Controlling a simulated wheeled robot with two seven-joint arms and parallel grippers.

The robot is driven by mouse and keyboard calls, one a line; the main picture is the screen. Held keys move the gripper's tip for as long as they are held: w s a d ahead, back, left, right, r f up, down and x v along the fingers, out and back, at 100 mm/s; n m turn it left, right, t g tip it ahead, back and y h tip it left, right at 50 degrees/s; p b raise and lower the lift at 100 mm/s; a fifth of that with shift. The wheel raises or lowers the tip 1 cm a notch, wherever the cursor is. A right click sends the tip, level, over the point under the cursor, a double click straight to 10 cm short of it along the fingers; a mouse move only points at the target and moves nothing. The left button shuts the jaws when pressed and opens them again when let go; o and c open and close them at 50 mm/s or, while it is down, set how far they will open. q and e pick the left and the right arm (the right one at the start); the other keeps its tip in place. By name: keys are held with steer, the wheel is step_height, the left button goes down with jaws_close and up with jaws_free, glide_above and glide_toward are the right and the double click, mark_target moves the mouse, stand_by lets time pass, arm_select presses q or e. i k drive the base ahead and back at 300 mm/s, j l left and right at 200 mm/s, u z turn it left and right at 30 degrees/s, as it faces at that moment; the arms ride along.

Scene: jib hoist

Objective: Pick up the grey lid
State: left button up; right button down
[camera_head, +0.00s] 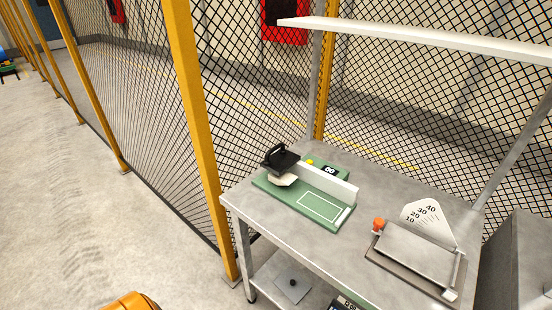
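A flat grey square plate with a small black knob on top, which looks like the grey lid (292,289), lies on the lower shelf of the grey metal workbench (345,255). It is below the bench's front edge, near the bottom of the head view. Neither of my grippers shows in this view, so nothing is seen touching the lid.
On the bench top are a green-based device (325,210) with a black handle (281,158), and a metal device (415,258) with a numbered scale and orange knob. A dark box (345,303) sits right of the lid. Yellow-posted mesh fencing (200,130) stands behind. Floor at left is clear.

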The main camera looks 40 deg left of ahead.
mark_target(290, 284)
steer(key=u, duration=1)
steer(key=j, duration=0.05)
